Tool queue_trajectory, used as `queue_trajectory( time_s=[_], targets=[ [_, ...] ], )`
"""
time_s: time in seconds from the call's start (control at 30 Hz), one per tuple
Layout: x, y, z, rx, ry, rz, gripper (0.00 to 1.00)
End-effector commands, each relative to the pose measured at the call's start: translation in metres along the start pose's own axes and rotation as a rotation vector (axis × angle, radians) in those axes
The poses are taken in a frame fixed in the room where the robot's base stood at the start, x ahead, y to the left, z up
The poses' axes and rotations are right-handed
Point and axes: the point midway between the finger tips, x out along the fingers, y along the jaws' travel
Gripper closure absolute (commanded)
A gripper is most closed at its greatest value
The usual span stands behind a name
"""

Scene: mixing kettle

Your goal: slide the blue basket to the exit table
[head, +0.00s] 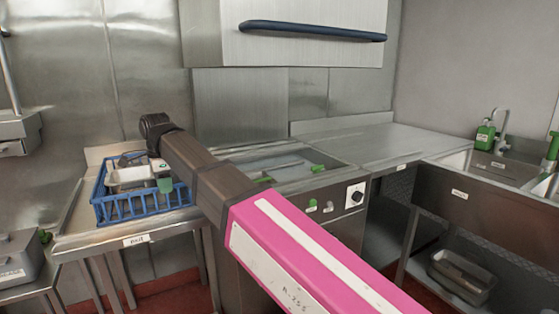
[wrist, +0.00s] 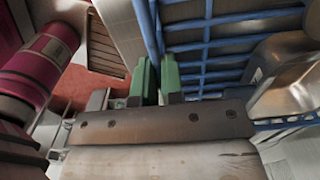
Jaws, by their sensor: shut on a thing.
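The blue basket (head: 143,205) stands on the steel exit table (head: 180,221) at the left in the head view, above a small label that appears to read "exit". It holds a metal container (head: 127,177) and other items that I cannot make out. My gripper (head: 164,184) is at the basket's right part, its green fingertip showing below my arm. In the wrist view, the two green fingers of my gripper (wrist: 158,80) are shut on a blue bar of the basket (wrist: 153,30). The metal container also shows in the wrist view (wrist: 290,75).
A steel machine with a recessed top (head: 285,160) and green handles adjoins the table on its right. A hood with a dark blue handle (head: 312,31) hangs above. A counter (head: 365,140) and sinks (head: 490,165) lie right. A grey box (head: 18,258) stands lower left.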

Motion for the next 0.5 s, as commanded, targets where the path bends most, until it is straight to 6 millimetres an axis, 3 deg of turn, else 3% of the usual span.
queue_trajectory(
  time_s=[0.5],
  targets=[
    [-0.001, -0.001, 0.051, -0.005, -0.001, -0.001, 1.00]
  ],
)
